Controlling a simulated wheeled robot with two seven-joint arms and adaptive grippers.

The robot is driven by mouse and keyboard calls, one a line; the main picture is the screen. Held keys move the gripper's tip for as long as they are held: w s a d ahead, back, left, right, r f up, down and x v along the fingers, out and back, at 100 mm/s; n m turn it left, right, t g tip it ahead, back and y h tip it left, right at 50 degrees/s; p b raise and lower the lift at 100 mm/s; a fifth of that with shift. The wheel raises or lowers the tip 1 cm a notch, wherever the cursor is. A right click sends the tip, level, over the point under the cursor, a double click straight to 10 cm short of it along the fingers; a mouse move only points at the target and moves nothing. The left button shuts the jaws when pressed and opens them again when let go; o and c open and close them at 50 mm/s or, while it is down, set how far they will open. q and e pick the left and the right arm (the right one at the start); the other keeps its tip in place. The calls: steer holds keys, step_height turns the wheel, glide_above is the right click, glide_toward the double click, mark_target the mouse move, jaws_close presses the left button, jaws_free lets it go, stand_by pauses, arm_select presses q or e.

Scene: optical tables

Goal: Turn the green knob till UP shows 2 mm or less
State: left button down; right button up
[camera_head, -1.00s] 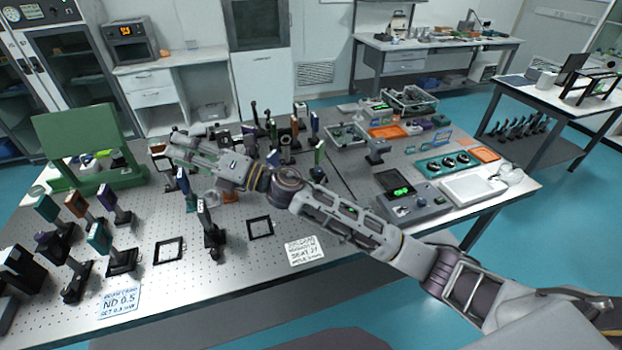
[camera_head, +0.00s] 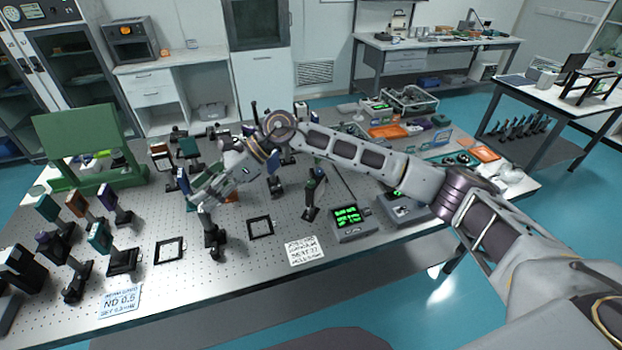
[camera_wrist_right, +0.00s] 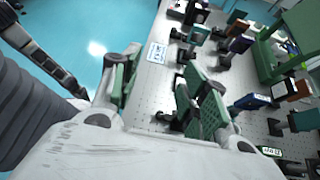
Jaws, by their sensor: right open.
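A small readout box (camera_head: 350,222) with several lines of green text stands near the front edge of the table, right of centre, in the head view. Its text is too small to read, so I cannot tell which line is UP. I cannot pick out the green knob for certain. My right gripper (camera_head: 203,195) is open, pointing down and left above a black-based optic mount (camera_head: 212,236). Its two green-padded fingers also show in the wrist view (camera_wrist_right: 158,95), spread apart with nothing gripped. My left gripper is not in view.
Posts with coloured optics (camera_head: 100,238) crowd the perforated table's left side. A post with a dark base (camera_head: 311,212) stands left of the readout box. Flat black frames (camera_head: 168,250) and a white label card (camera_head: 305,250) lie along the front. A green stand (camera_head: 75,135) is at back left.

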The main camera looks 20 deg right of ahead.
steer(key=w+d+f+n+h, duration=0.2)
steer(key=w+d+h, duration=0.1)
steer(key=d, duration=0.3)
step_height(320, 180, up, 5)
steer(key=t+h, duration=0.2)
steer(key=h, duration=0.7)
glide_above(311, 181)
steer(key=shift+f, duration=0.15)
steer(key=shift+f, duration=0.2)
steer(key=shift+f+p, duration=1.75)
steer(key=shift+f, duration=5)
jaws_close()
